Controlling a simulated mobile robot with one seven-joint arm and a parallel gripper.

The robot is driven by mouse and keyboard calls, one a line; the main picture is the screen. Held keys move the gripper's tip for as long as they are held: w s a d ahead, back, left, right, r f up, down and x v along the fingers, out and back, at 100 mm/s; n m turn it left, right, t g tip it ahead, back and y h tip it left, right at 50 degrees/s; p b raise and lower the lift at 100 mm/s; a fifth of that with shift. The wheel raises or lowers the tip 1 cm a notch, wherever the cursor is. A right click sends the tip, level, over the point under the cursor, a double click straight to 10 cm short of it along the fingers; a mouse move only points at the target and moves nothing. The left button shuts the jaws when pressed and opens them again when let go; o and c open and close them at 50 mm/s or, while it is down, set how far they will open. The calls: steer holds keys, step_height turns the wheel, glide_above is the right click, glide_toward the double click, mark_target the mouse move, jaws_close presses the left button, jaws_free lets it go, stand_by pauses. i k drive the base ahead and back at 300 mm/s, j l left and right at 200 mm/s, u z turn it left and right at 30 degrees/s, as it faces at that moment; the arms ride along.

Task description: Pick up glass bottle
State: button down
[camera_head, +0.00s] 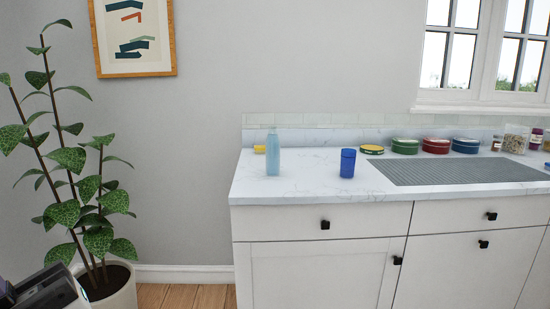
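A pale blue, see-through bottle (273,156) stands upright near the left end of the white marble counter (310,185). It has a narrower neck and looks like the glass bottle. Nothing is touching it. My gripper cannot be made out in the head view. A dark machine part, which looks like a piece of my arm, shows at the lower left corner, far from the bottle and below counter height.
A dark blue cup (347,163) stands to the bottle's right, with bare counter between them. A yellow item (259,149) lies behind the bottle. Round tins (405,146) line the back, behind a grey ribbed mat (455,172). A potted plant (85,200) stands left of the cabinets.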

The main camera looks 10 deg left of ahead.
mark_target(273, 142)
steer(key=j+z, duration=0.15)
steer(key=z, duration=0.2)
steer(key=i+j+z, duration=0.1)
steer(key=z, duration=0.2)
steer(key=i+j+z, duration=0.2)
steer(key=j, duration=0.3)
steer(key=j+z, duration=0.2)
steer(key=j, duration=0.3)
steer(key=j+z, duration=0.2)
steer(key=j, duration=2.1)
steer(key=i, duration=0.05)
